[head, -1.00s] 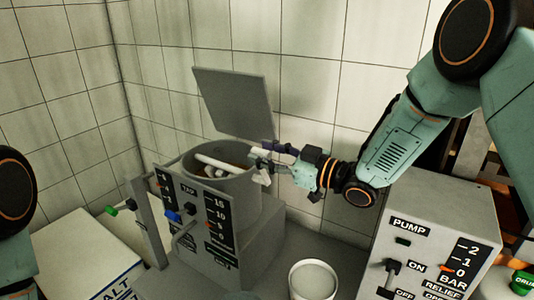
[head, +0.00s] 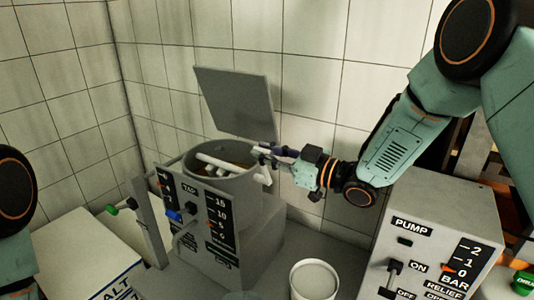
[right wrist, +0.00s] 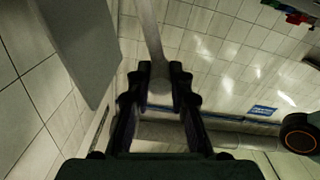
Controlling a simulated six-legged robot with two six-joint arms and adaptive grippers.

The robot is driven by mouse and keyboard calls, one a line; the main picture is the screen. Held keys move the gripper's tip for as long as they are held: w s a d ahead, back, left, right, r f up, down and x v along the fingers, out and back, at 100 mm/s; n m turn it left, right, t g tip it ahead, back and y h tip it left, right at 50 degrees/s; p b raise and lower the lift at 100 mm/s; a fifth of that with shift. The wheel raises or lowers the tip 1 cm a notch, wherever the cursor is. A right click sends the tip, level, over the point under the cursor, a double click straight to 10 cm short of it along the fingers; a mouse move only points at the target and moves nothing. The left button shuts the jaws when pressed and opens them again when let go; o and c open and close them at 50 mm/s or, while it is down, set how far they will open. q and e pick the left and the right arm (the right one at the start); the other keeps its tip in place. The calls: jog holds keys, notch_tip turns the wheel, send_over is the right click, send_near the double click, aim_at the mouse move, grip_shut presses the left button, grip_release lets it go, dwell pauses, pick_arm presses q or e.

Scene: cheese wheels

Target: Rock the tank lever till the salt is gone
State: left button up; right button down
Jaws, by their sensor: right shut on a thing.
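The tank (head: 232,188) is a grey round vessel with its square lid (head: 236,104) raised behind it. Pale bars (head: 218,163) lie across its mouth over something brownish; I cannot make out salt inside. My right gripper (head: 264,151) is at the tank's right rim, shut on the pale tank lever (head: 264,174). In the right wrist view the fingers (right wrist: 160,80) close around the lever's rounded end, and its grey bar (right wrist: 151,28) runs up out of the picture. My left gripper is out of view; only part of that arm shows at the left edge.
A panel (head: 213,222) with a scale and blue knob stands before the tank. A grey pump box (head: 422,208) with a switch and BAR scale is at right. A white bucket (head: 313,280) stands between. A partly cut-off salt label (head: 118,287) is lower left.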

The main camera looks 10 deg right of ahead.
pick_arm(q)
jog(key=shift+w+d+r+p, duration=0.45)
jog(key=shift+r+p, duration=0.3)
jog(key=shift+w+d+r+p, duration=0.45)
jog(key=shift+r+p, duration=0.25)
pick_arm(e)
jog(key=w+d+m, duration=0.8)
jog(key=shift+w+d+m, duration=0.25)
jog(key=shift+w+m, duration=0.05)
